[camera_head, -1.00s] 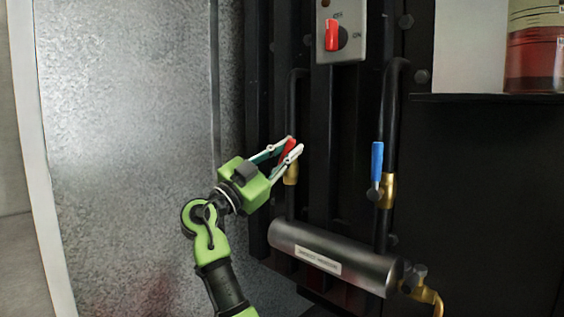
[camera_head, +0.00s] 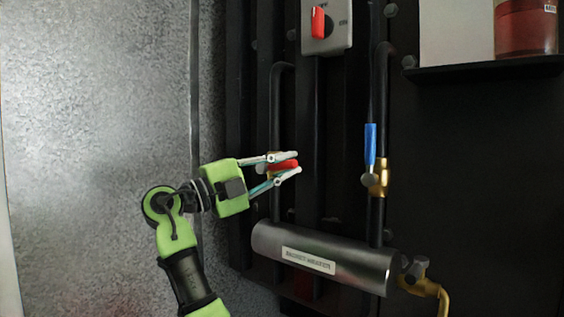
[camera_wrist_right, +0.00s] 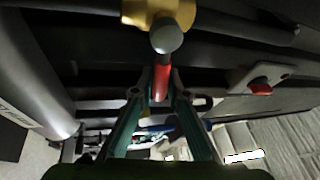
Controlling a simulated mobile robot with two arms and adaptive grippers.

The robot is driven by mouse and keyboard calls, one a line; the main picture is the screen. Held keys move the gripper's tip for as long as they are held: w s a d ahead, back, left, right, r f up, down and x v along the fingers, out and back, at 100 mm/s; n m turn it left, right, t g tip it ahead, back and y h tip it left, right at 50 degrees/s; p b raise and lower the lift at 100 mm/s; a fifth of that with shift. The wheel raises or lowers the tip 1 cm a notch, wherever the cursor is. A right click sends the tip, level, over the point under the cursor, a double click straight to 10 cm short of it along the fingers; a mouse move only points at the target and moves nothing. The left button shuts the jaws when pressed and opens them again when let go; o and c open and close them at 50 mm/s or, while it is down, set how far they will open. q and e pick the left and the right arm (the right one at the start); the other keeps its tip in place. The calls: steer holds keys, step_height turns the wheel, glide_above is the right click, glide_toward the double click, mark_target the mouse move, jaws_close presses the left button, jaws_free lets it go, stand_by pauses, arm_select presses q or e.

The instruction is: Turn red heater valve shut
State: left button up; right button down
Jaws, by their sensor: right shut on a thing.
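The red heater valve handle (camera_head: 284,166) lies roughly level across its pipe in the head view. It also shows in the right wrist view (camera_wrist_right: 161,80), running from a grey pivot and brass body (camera_wrist_right: 150,10) down between the fingers. My right gripper (camera_head: 286,165) comes in from the left and is shut on the red handle, one finger above it and one below. The fingers hide most of the brass valve body in the head view. My left gripper is not in view.
A blue-handled valve (camera_head: 370,145) stands upright on the pipe to the right. The silver heater cylinder (camera_head: 325,258) lies below. A switch box with a red knob (camera_head: 318,22) is above. A black shelf (camera_head: 485,68) juts out at upper right.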

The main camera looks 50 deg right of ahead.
steer(key=shift+f+m+y, duration=0.5)
steer(key=shift+f+m, duration=0.15)
steer(key=shift+m, duration=0.55)
steer(key=shift+g, duration=0.4)
steer(key=shift+s, duration=0.1)
steer(key=c, duration=2)
jaws_free()
steer(key=shift+f, duration=0.1)
steer(key=shift+o, duration=0.2)
